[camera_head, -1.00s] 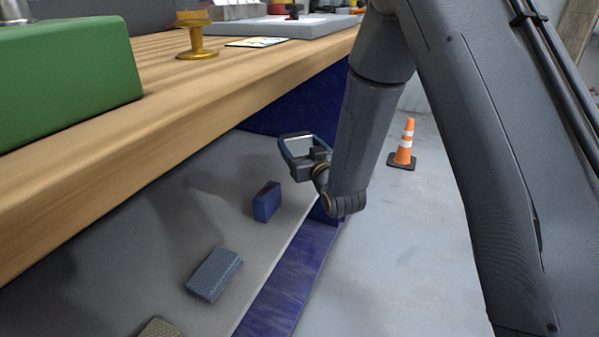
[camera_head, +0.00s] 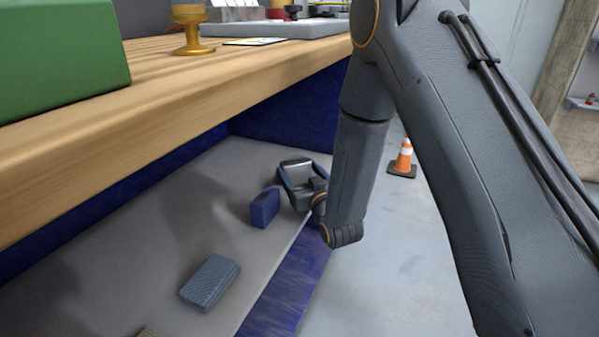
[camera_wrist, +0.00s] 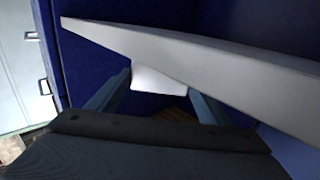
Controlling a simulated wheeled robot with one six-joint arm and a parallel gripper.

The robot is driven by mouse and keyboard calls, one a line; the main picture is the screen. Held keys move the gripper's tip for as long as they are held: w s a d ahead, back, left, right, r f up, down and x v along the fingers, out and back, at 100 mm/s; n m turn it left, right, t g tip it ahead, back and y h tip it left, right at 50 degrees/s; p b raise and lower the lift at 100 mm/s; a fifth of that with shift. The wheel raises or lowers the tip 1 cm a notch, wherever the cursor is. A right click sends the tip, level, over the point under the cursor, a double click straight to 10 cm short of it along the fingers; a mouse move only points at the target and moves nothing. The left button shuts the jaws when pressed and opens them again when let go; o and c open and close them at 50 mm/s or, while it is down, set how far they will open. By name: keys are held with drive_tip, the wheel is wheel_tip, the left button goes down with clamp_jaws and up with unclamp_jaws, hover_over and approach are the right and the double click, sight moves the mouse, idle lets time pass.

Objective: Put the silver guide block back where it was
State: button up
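The silver guide block (camera_wrist: 158,80) shows as a pale piece between my two fingers in the wrist view, partly hidden by a grey slab. In the head view it looks like a light strip (camera_head: 296,162) at the fingertips of my gripper (camera_head: 294,168). My gripper appears shut on it. The gripper is below the tabletop, over the far right part of the grey lower shelf (camera_head: 150,285), just right of a dark blue block (camera_head: 265,208). Whether the silver block touches the shelf I cannot tell.
A grey-blue textured block (camera_head: 210,282) lies nearer on the shelf, and a brownish block (camera_head: 148,332) is cut off at the bottom. The wooden tabletop (camera_head: 150,105) overhangs the shelf. A blue panel (camera_head: 300,110) closes the far end. An orange cone (camera_head: 403,160) stands on the floor.

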drive_tip(key=o, duration=0.3)
drive_tip(key=shift+r, duration=0.15)
drive_tip(key=p+v, duration=0.3)
drive_tip(key=v, duration=0.9)
